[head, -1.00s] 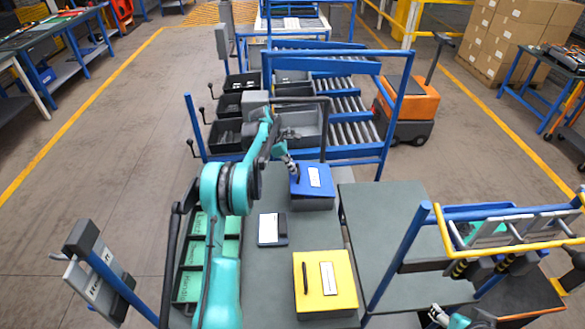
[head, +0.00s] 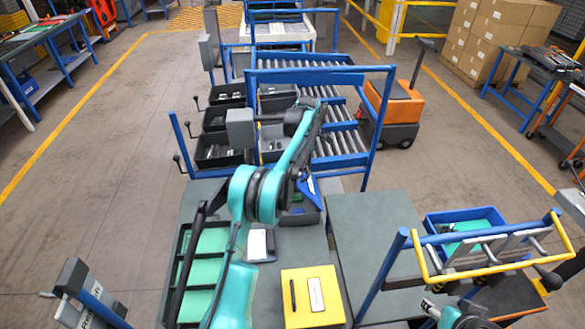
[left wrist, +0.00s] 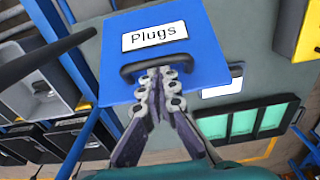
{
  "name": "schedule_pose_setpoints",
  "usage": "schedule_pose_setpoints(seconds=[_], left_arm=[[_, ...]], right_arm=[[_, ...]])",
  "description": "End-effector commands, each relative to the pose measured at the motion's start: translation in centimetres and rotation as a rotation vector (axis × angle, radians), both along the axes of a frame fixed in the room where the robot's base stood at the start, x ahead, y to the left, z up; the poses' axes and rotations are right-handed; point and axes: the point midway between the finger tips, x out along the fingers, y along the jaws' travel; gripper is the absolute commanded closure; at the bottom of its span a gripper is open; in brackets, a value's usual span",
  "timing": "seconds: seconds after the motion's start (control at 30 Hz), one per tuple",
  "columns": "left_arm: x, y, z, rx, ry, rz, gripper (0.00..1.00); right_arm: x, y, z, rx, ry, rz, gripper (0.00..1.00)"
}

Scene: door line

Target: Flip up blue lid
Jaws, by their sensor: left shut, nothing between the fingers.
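The blue lid (head: 309,186) is raised and tilted up on its grey box (head: 300,218), whose dark inside partly shows in the head view. My left arm hides much of both. In the left wrist view the blue lid (left wrist: 190,45) fills the upper middle, with a white "Plugs" label and a black handle (left wrist: 128,70). My left gripper (left wrist: 158,80) is shut at the handle's middle, with nothing between its fingers. Whether the fingertips touch the lid I cannot tell. My right gripper (head: 432,308) is low at the right, away from the lid; its fingers are too small to read.
A yellow-lidded box (head: 312,296) stands nearer on the grey table. A white-labelled dark device (head: 258,245) lies left of it, beside a tray with green compartments (head: 208,240). A blue-framed roller conveyor (head: 340,130) and black bins stand behind. A blue-and-yellow rack (head: 490,245) stands right.

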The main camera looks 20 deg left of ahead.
Motion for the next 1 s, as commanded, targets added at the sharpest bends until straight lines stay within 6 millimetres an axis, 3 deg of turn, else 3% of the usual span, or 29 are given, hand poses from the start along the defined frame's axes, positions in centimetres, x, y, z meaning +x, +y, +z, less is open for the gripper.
schedule_pose_setpoints(seconds=[0.4,1.0], left_arm=[[2.5,-4.3,1.3,-0.002,-0.001,-0.001,1.00],[3.3,-5.6,1.3,-0.002,-0.001,0.000,1.00]], right_arm=[[0.0,0.0,2.1,0.000,0.000,0.000,0.44],[0.0,0.0,2.5,0.000,0.000,0.000,0.44]])
